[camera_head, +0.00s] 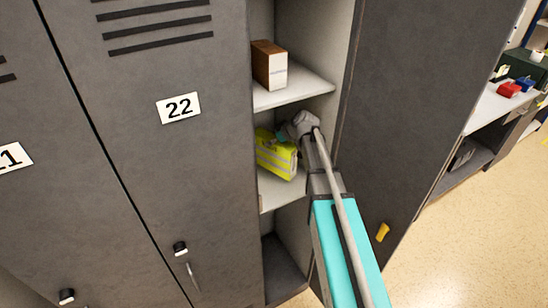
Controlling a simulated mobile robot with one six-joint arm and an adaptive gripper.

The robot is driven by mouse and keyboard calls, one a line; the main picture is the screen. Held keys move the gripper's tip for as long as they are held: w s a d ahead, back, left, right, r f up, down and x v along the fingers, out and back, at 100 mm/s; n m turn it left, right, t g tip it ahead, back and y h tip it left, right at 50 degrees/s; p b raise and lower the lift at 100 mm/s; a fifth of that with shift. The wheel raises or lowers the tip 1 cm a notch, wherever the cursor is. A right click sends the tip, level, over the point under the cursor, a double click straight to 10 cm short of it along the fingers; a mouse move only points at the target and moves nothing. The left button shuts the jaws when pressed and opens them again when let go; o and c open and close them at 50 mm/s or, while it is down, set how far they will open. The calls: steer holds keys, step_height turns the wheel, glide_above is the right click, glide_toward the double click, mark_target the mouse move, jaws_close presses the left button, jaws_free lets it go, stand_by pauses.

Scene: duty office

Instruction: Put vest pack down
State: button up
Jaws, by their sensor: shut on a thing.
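The vest pack (277,157) is a bright yellow bundle with pale reflective stripes. It is inside an open locker, at the middle shelf (270,190). I cannot tell whether its underside touches the shelf. My gripper (285,136) reaches into the locker from the right and is shut on the vest pack near its top. The fingers are small in the picture and partly hidden by the wrist. My arm covers the right part of the shelf.
A brown and white box (269,65) stands on the upper shelf (300,88), above my gripper. The open locker door (415,90) stands to the right of my arm. Closed locker 22 (150,150) is on the left. A bench (490,112) with red items is at the far right.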

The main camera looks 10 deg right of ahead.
mark_target(274, 152)
steer(key=shift+f+b, duration=0.65)
steer(key=shift+f, duration=0.45)
steer(key=shift+f+b, duration=1.8)
steer(key=shift+b, duration=0.1)
steer(key=o, duration=1.2)
steer(key=shift+c, duration=0.2)
